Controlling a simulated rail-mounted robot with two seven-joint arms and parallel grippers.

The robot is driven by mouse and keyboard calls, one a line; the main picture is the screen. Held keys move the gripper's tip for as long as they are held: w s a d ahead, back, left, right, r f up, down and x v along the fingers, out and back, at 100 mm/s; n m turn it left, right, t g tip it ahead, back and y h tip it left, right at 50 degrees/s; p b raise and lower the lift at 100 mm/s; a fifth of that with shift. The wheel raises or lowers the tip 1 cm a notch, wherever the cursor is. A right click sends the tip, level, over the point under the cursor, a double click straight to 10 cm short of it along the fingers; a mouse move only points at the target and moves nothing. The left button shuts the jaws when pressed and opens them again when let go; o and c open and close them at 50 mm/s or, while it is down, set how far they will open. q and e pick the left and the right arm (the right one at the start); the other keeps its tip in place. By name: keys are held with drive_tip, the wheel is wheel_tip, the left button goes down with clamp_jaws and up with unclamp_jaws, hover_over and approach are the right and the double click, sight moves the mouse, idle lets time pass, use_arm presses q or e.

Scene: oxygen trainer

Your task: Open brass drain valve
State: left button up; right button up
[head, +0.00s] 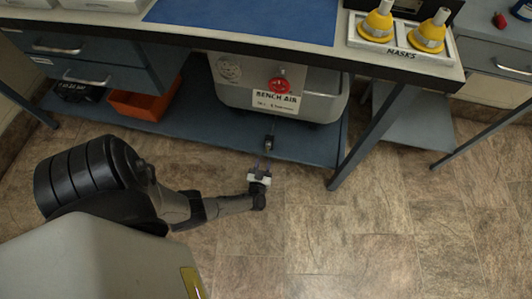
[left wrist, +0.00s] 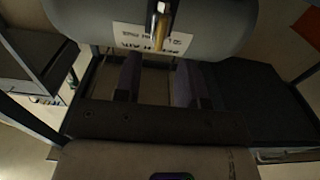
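A grey tank labelled BENCH AIR (head: 312,100) stands on the blue lower shelf under the bench. A red round knob (head: 279,85) is on its front. In the left wrist view a brass-coloured valve part (left wrist: 158,22) sticks out in front of the grey tank (left wrist: 210,22). My right gripper is not in view.
An orange bin (head: 145,106) and a dark box (head: 78,91) sit on the lower shelf (head: 195,125) to the left. A bench leg (head: 375,135) slants down on the right. The bench top holds a tray with two yellow masks (head: 376,24). The tiled floor is clear.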

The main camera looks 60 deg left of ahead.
sight(267, 151)
use_arm(q)
drive_tip(key=shift+b+x, duration=0.75)
drive_tip(key=shift+x, duration=1.85)
clamp_jaws()
